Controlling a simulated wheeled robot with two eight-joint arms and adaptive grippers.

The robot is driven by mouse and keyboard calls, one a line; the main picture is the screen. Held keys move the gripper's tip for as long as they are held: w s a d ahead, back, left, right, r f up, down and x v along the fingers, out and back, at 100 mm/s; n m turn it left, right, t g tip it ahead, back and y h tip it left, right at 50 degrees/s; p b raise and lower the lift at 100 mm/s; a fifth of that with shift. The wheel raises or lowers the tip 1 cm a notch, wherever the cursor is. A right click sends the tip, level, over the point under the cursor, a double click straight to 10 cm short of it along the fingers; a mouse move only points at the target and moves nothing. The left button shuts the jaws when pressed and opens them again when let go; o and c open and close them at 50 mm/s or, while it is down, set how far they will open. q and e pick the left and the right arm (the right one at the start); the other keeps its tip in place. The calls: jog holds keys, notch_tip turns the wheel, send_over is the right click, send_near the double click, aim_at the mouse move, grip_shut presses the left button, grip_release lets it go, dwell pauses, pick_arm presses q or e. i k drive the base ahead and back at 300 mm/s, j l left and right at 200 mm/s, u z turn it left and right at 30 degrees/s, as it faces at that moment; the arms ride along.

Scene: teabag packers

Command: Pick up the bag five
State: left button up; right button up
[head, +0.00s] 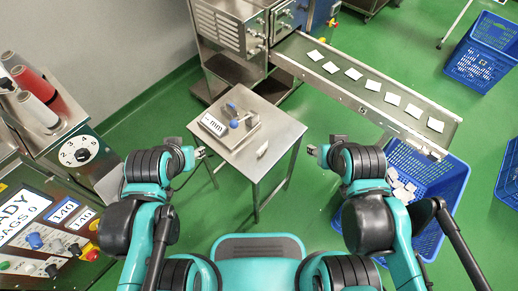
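Several flat white bags lie in a row on the conveyor (362,92), running from the machine down to the right. The nearest bag of the row (435,125) is close to the belt's lower end. I see no number on any bag, so I cannot tell which is bag five. My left gripper (204,149) is at the left edge of the small steel table (232,158). My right gripper (313,151) is right of that table, left of and below the conveyor. Both appear empty and apart from the bags; their fingers are too small to read.
A blue crate (430,172) with white bags stands under the belt's end. A control panel (45,235) is at left. Green floor is clear between table and conveyor.

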aim_at(259, 153)
jog(key=i+l+u, duration=0.1)
jog(key=l+u, duration=0.25)
jog(key=i+l+u, duration=0.1)
jog(key=l+u, duration=0.2)
jog(key=l, duration=0.15)
jog(key=l+u, duration=0.35)
jog(key=l, duration=0.1)
